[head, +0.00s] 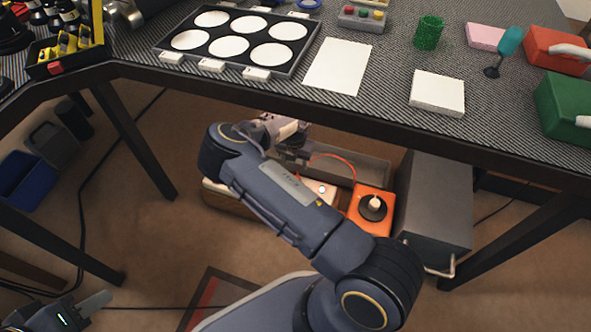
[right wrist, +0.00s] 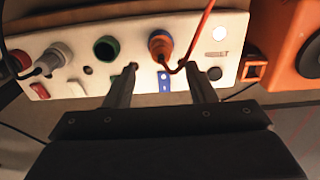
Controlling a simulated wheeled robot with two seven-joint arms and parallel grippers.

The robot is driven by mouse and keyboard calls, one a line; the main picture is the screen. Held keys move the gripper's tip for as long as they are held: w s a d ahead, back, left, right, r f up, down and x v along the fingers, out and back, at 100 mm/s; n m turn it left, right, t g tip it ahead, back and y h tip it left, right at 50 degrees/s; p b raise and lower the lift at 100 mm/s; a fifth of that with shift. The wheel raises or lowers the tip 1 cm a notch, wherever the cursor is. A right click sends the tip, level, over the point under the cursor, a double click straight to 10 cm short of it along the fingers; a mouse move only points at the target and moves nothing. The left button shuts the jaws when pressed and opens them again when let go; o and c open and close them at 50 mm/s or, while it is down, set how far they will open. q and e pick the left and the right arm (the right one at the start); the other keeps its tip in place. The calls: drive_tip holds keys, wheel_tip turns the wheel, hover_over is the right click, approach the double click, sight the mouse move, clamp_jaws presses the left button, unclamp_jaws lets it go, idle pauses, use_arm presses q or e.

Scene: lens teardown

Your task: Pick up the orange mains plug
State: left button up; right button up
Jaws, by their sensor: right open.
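The orange mains plug (right wrist: 160,43) sits at a socket of the white power panel (right wrist: 75,32) in the right wrist view, with a red-orange cord running up from it. My right gripper (right wrist: 163,82) is open and empty. Its two fingers point toward the panel, one on each side of the plug's line, and the plug lies beyond the fingertips. In the head view my right arm reaches under the table and hides most of the panel (head: 322,190); I cannot make out the plug there. My left gripper (head: 90,304) is at the lower left, partly cut off.
A grey plug (right wrist: 50,60) and an empty green-ringed socket (right wrist: 105,48) are to the plug's left. An orange box (head: 371,209) and a grey cabinet (head: 436,205) stand right of the panel. The table (head: 385,118) overhangs my right arm's reach.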

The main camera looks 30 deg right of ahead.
sight(295, 174)
wheel_tip(295, 174, down, 7)
drive_tip(key=b, duration=0.3)
drive_tip(key=shift+s+b, duration=0.1)
drive_tip(key=shift+b, duration=0.3)
clamp_jaws()
